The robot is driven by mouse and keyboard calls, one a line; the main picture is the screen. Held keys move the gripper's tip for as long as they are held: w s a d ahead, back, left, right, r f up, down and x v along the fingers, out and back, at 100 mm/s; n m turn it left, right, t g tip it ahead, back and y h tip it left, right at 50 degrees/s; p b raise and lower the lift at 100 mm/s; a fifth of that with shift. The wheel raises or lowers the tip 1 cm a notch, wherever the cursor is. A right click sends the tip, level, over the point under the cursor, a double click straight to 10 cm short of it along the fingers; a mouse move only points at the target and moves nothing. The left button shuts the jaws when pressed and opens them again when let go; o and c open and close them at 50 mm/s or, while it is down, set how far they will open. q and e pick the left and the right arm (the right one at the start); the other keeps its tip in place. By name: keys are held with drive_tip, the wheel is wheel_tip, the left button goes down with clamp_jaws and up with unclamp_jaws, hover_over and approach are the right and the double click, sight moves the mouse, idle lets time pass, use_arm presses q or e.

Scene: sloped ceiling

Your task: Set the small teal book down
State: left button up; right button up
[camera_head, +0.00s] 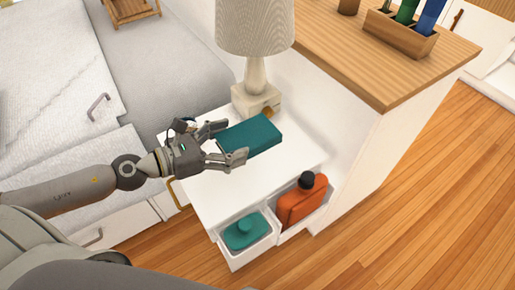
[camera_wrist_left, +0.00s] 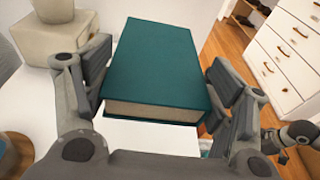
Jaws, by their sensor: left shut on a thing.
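The small teal book (camera_head: 249,135) lies flat, cover up, between the fingers of my left gripper (camera_head: 226,143). The left wrist view shows the book (camera_wrist_left: 155,65) with a finger on each side and its pale page edge facing my palm. My left gripper is shut on it over the white top of the bedside unit (camera_head: 240,181), in front of the lamp. I cannot tell whether the book's underside touches the top. A dark jointed part at the right of the left wrist view looks like my right gripper (camera_wrist_left: 276,140); its fingers are unclear.
A lamp (camera_head: 257,75) stands close behind the book, with a small brownish thing (camera_head: 267,112) by its base. Open bins at the front hold an orange bottle (camera_head: 302,200) and a teal object (camera_head: 244,231). A taller wood-topped cabinet (camera_head: 385,60) stands right. The near white top is clear.

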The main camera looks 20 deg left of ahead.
use_arm(q)
drive_tip(key=p+x, duration=0.1)
drive_tip(key=x, duration=0.2)
drive_tip(key=shift+w+f+p, duration=0.25)
drive_tip(key=shift+w+p, duration=0.1)
drive_tip(key=shift+w, duration=0.15)
use_arm(e)
drive_tip(key=s+f, duration=0.3)
drive_tip(key=f, duration=0.2)
use_arm(q)
drive_tip(key=b, duration=0.2)
hover_over(258, 158)
drive_tip(key=f, duration=0.5)
drive_tip(key=shift+s+a+f, duration=0.2)
drive_tip(key=shift+s, duration=0.2)
drive_tip(key=shift+w+d+f, duration=0.2)
drive_tip(key=shift+w+f, duration=0.2)
drive_tip(key=shift+f, duration=0.1)
wheel_tip(258, 158, down, 3)
drive_tip(key=shift+r+b, duration=0.1)
drive_tip(key=shift+b, duration=0.8)
use_arm(e)
drive_tip(key=w+r, duration=0.5)
drive_tip(key=r, duration=0.6)
use_arm(q)
drive_tip(key=shift+f, duration=0.2)
use_arm(e)
drive_tip(key=shift+a+r, duration=0.15)
drive_tip(key=shift+r, duration=0.15)
